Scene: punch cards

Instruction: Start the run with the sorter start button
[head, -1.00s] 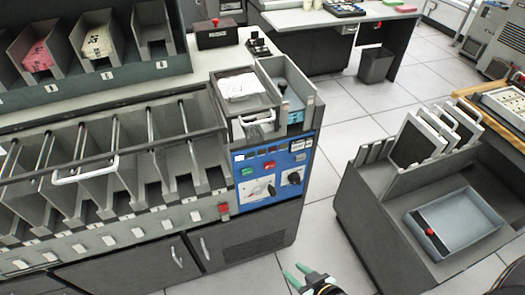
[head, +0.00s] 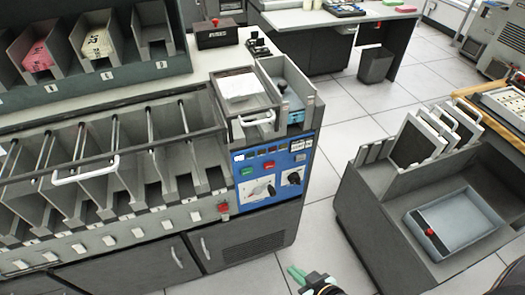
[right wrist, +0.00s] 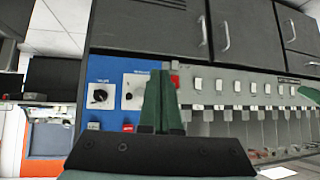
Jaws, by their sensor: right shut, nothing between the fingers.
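The sorter's blue control panel (head: 275,184) is on the front of the grey machine, at the middle of the head view. It carries a green button (head: 246,171), a red button (head: 269,165) and two black knobs; its labels are too small to read. My right gripper (head: 296,273) is shut and empty, low in the head view, below and in front of the panel. In the right wrist view its green fingers (right wrist: 162,100) stand together before the blue panel (right wrist: 112,115), apparently not touching it. The green button does not show there. My left gripper is not in view.
A card hopper (head: 247,107) with a white stack tops the sorter, and pockets run leftward. A separate red button (head: 224,207) sits left of the panel. A grey cart with a tray (head: 455,222) stands right. Tiled floor (head: 325,180) between is clear.

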